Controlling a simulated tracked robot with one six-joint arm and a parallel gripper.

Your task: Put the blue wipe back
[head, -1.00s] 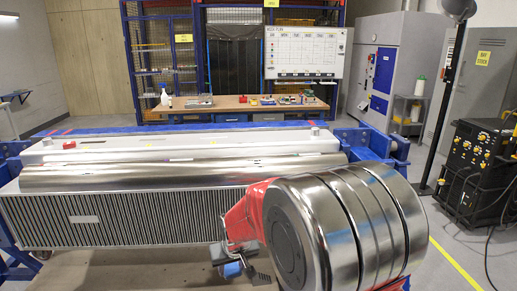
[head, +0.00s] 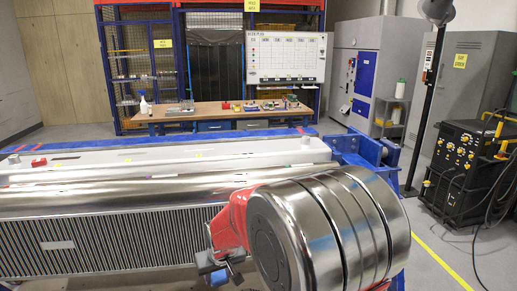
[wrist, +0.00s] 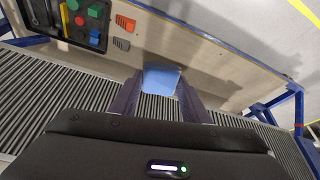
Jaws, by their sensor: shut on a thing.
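My gripper (wrist: 158,97) is shut on the blue wipe (wrist: 161,80), a flat, pale blue piece between the two dark fingers in the wrist view. In the head view my gripper (head: 222,272) hangs at the lower middle, partly hidden by my large shiny arm. A bit of the blue wipe (head: 217,279) shows there below my red wrist. In the wrist view the wipe appears over the ribbed grey panel and the edge of a wooden surface (wrist: 215,75). I cannot tell its height above them.
A dark tray (wrist: 60,32) with coloured blocks lies at the wrist view's upper left, beside red and grey wedges (wrist: 122,32). The long jig (head: 110,200) crosses the head view. A workbench (head: 225,116) stands behind; a black machine (head: 468,165) stands right.

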